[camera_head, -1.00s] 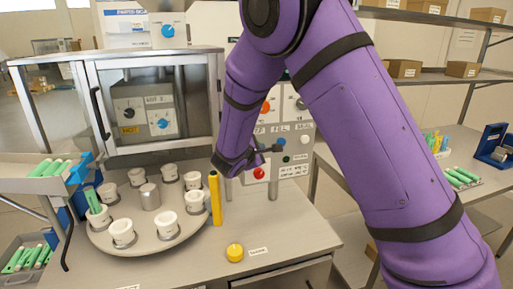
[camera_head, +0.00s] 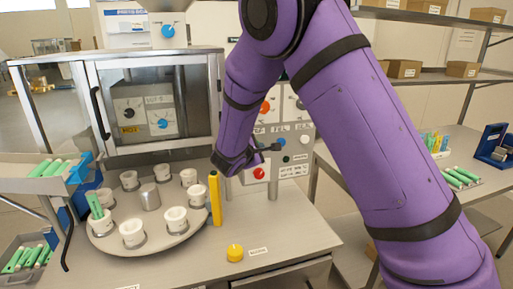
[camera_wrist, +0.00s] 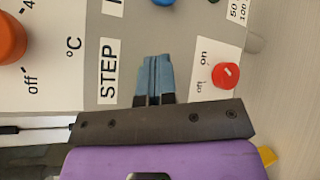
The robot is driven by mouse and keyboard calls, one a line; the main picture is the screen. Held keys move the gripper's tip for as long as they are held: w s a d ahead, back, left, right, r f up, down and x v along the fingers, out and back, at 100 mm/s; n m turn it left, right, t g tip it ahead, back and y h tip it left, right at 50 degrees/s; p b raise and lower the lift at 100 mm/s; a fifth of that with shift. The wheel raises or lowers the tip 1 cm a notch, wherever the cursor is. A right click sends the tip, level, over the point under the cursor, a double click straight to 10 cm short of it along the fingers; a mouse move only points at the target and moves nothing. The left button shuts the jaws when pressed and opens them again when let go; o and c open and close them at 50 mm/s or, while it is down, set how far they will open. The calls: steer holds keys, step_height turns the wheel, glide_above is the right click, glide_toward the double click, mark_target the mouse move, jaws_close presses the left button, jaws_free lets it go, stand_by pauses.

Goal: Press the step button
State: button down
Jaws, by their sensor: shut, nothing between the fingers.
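My gripper (camera_head: 276,148) is shut and empty, its tips up against the grey control panel (camera_wrist: 190,60). In the wrist view, its blue-grey fingertips (camera_wrist: 157,60) are beside the STEP label (camera_wrist: 108,72). The step button itself is not visible; the fingers or arm cover that part of the panel, so I cannot tell whether it is pressed in. The round turntable (camera_head: 163,246) holds several white cups (camera_head: 132,232) around a metal cylinder (camera_head: 150,196). A green tube (camera_head: 95,206) stands at its left edge.
A red on/off knob (camera_wrist: 226,76) is right of the fingers, and an orange dial (camera_wrist: 10,40) is at far left. A blue button (camera_head: 283,142) is close to my gripper.

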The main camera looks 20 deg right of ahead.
steer(key=shift+s, duration=3.45)
